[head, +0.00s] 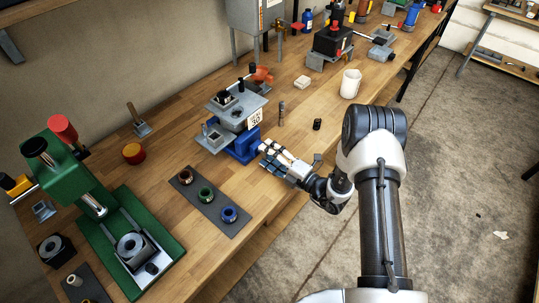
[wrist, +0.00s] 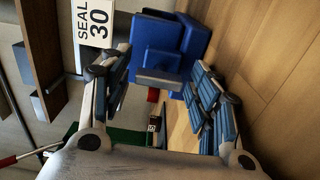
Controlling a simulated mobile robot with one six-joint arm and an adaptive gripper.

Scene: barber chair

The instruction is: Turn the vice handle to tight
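The blue vice (head: 242,148) stands near the front edge of the wooden bench, beside the grey fixture with the "30" sign. In the wrist view the vice (wrist: 180,40) is ahead of the fingers, with a grey bar-like part (wrist: 158,79) on its near side. I cannot tell whether that bar is the handle, and no handle shows clearly in the head view. My gripper (head: 270,158) is at the right side of the vice, low over the bench edge. Its fingers (wrist: 158,90) are spread apart on either side of the grey part, with nothing visibly clamped.
A grey fixture (head: 237,107) with a "SEAL 30" sign (wrist: 95,24) stands close to the vice. A dark mat (head: 207,199) with coloured rings lies in front. A green press (head: 130,245) is at left.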

